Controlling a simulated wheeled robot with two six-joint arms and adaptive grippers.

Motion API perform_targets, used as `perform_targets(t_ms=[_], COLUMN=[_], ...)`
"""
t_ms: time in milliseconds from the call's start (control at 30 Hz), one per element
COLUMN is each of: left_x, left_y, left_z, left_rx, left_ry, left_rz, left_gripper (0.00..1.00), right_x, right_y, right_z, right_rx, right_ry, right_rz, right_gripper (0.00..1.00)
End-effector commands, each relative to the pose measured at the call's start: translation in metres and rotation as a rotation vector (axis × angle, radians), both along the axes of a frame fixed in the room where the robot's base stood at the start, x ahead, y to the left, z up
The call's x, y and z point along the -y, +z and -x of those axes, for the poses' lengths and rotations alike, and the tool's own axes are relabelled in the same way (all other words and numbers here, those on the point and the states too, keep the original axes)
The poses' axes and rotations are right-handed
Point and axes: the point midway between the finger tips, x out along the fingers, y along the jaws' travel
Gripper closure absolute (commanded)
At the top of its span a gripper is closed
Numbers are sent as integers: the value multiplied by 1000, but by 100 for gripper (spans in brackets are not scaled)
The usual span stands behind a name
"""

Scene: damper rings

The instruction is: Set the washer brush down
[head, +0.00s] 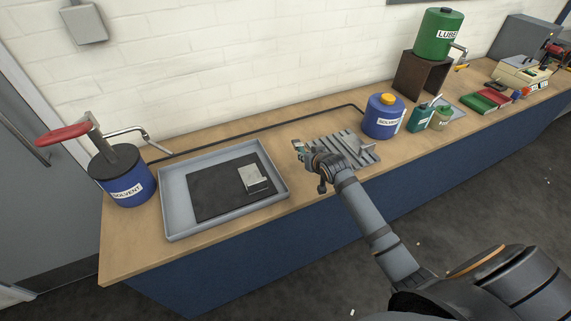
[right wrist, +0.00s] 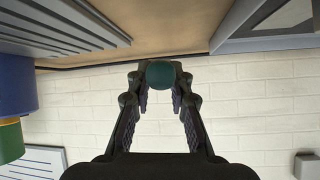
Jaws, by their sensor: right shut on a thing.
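My right gripper (head: 300,147) reaches over the bench between the grey tray and the ribbed grey rack. In the right wrist view its fingers (right wrist: 160,85) are shut on a dark teal, round-ended thing (right wrist: 160,73), which I take to be the washer brush. Only its rounded end shows there; the rest of it is hidden. In the head view it is too small to make out clearly at the fingertips. I cannot tell whether it touches the bench. My left gripper is in neither view.
The grey tray (head: 174,219) holds a black mat (head: 217,190) with a metal block (head: 254,179). A solvent pump can (head: 127,178) stands left of it. The ribbed rack (head: 345,148) and a blue solvent container (head: 383,118) are to the right. Bare wood lies between tray and rack.

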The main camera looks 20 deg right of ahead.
Motion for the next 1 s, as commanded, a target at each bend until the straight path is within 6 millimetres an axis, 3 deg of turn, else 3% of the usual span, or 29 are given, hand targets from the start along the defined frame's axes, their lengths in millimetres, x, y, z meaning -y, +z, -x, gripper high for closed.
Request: perform_targets(t_ms=[33,200,567,733,1000], left_x=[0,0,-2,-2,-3], left_y=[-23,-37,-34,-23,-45], left_z=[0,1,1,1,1], left_rx=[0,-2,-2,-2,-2], left_ry=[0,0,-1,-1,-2], left_rz=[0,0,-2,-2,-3], left_gripper=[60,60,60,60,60], right_x=[1,-4,-6,-6,-6], right_y=[-14,-6,0,4,-35], right_z=[7,18,20,21,21], right_rx=[48,157,176,173,172], right_ry=[34,113,125,124,123], right_rz=[36,93,97,97,98], right_gripper=[100,100,100,100,100])
